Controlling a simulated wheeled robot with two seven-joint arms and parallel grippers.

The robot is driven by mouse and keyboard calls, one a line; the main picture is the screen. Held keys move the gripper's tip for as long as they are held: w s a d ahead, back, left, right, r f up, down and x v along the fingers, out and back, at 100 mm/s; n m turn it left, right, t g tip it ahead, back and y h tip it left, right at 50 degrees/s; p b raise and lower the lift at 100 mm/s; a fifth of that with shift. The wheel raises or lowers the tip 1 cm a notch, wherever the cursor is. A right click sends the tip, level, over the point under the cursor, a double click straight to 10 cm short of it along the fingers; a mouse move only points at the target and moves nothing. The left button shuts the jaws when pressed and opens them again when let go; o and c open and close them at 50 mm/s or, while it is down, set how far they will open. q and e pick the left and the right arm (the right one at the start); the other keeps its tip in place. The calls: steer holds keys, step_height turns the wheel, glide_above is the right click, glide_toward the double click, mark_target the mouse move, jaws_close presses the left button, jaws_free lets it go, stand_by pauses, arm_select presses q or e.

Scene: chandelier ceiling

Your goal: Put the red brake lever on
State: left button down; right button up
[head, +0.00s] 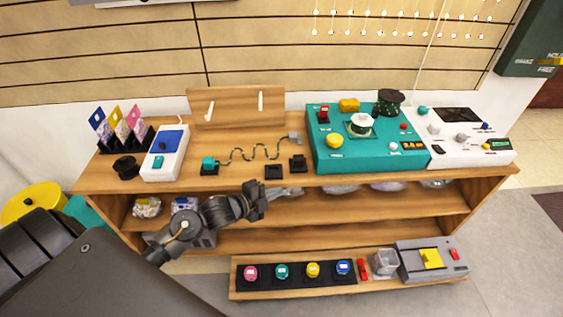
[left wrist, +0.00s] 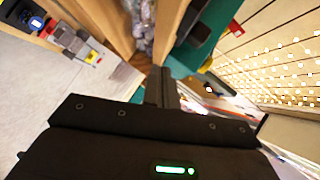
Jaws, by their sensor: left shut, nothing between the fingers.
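A small red lever (head: 323,113) stands up from a dark base at the back left of the teal console (head: 318,150). I cannot read its label. A red piece also shows at the teal edge in the left wrist view (left wrist: 236,28), but I cannot tell if it is the same lever. My left gripper (head: 290,191) is shut and empty in front of the workbench, just below the top's front edge. It is below and left of the console, apart from the lever. Its shut fingers show in the left wrist view (left wrist: 162,86). My right gripper is not in view.
The wooden bench top (head: 225,184) also holds a wavy wire track (head: 255,154), a white control box (head: 165,152) and a white panel (head: 470,137). A low shelf has coloured buttons (head: 312,269) and a grey box (head: 432,262) with a red piece. A dark green wall box (head: 535,40) is at right.

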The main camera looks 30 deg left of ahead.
arm_select(q)
steer(key=s+d+f+n+g+y, duration=0.1)
steer(key=s+f+n+g+y, duration=0.3)
steer(key=s+n, duration=0.55)
steer(key=s+d+f+n+g+y, duration=0.15)
steer(key=s+f+n+g, duration=0.35)
steer(key=s, duration=0.8)
step_height(320, 180, down, 14)
steer(key=s+n+g, duration=0.1)
steer(key=s+n, duration=0.1)
steer(key=s, duration=0.1)
steer(key=shift+d+f, duration=0.15)
steer(key=shift+d, duration=0.25)
steer(key=shift+n, duration=0.25)
